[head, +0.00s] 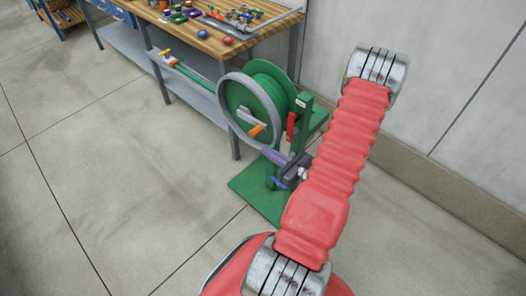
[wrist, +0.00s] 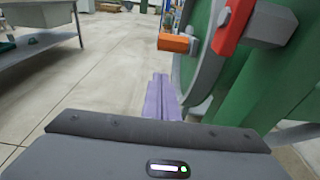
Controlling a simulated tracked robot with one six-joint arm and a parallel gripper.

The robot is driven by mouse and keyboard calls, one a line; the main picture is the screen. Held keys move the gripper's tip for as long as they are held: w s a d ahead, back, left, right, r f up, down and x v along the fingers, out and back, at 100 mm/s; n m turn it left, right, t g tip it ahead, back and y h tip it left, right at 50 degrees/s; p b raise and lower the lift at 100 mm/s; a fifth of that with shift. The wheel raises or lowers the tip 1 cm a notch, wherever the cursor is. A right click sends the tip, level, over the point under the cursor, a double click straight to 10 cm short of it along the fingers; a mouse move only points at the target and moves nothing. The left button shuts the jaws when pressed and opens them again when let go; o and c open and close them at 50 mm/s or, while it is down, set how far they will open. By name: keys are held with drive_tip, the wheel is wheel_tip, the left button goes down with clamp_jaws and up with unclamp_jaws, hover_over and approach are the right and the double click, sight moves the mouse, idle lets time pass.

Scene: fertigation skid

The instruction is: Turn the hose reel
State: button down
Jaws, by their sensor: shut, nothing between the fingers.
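The hose reel (head: 262,100) stands on a green floor plate, with a green drum and a grey rim. It fills the right of the wrist view (wrist: 275,85). An orange handle (head: 257,130) sits at the rim, and it also shows in the wrist view (wrist: 176,43). A red lever (head: 291,126) is on the green post side; a red piece (wrist: 232,25) shows close up in the wrist view. My gripper (head: 267,152) has purple fingers, shut and empty. It is low beside the reel, just below the orange handle and apparently apart from it. The fingers point forward in the wrist view (wrist: 160,92).
A workbench (head: 205,40) with small coloured parts on top and a grey lower shelf stands behind the reel. A green hose end with an orange and yellow nozzle (head: 170,60) reaches left from the reel. Open concrete floor (head: 110,170) lies to the left; a wall is at right.

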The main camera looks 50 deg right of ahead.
drive_tip(key=shift+s+a+r, duration=0.1)
drive_tip(key=shift+s+r, duration=0.3)
drive_tip(key=shift+s, duration=0.35)
drive_tip(key=shift+s+d+r, duration=0.1)
drive_tip(key=shift+s+r, duration=0.25)
drive_tip(key=shift+s, duration=0.4)
drive_tip(key=shift+s+a+r, duration=0.1)
drive_tip(key=shift+s+r, duration=0.3)
drive_tip(key=shift+s, duration=0.35)
drive_tip(key=shift+a, duration=0.1)
